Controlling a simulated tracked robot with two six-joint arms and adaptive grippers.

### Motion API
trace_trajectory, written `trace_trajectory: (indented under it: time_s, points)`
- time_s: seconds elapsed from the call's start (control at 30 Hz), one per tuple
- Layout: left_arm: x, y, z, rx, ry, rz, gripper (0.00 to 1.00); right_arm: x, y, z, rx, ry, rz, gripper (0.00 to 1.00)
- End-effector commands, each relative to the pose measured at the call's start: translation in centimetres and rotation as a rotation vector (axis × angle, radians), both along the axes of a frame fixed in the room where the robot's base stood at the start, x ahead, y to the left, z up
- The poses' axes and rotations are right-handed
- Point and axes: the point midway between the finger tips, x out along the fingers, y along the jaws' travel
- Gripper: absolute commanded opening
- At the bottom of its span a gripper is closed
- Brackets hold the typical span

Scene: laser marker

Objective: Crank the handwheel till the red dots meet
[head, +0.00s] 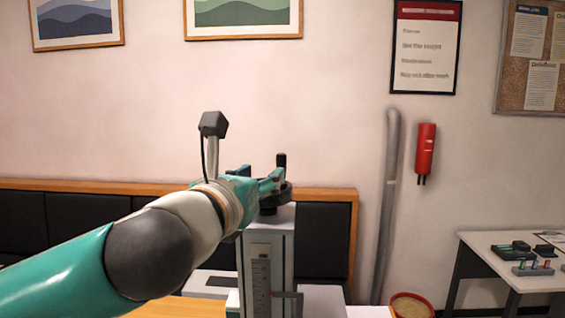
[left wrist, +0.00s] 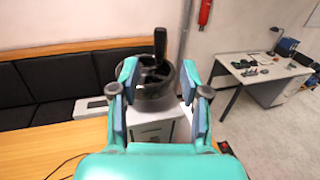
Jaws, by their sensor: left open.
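The black handwheel (left wrist: 150,82) lies flat on top of the grey marker column (head: 266,262). Its upright black crank handle (left wrist: 160,43) stands at the far side of the wheel in the left wrist view; the handle also shows in the head view (head: 281,160). My left gripper (left wrist: 160,72) is open, its two fingers apart on either side of the wheel in that view, with nothing held. In the head view my left gripper (head: 266,181) is beside the handle and partly hides the wheel. No red dots can be made out. My right gripper is not in view.
A wooden table (left wrist: 60,148) carries the column. A black padded bench (head: 325,240) runs along the wall behind. A side table (head: 500,250) with small items stands at the right, near a round bin (head: 411,304).

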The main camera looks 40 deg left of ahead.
Motion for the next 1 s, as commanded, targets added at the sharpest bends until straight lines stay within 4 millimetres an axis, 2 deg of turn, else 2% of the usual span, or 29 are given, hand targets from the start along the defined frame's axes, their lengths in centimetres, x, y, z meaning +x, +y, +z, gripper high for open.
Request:
trace_trajectory:
  time_s: [0.3, 0.5, 0.7, 1.0]
  points:
    - [5.5, 2.7, 0.0, 0.002, 0.007, 0.006, 0.46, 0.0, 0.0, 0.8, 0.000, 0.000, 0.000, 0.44]
    - [8.3, 3.9, 0.0, 0.002, 0.004, 0.003, 0.46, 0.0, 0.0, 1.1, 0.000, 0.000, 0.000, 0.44]
    - [9.4, 4.5, 0.0, 0.001, 0.002, 0.002, 0.46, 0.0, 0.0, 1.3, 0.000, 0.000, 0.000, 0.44]
    - [9.5, 4.5, 0.0, 0.001, 0.002, 0.001, 0.44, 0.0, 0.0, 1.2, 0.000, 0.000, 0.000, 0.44]
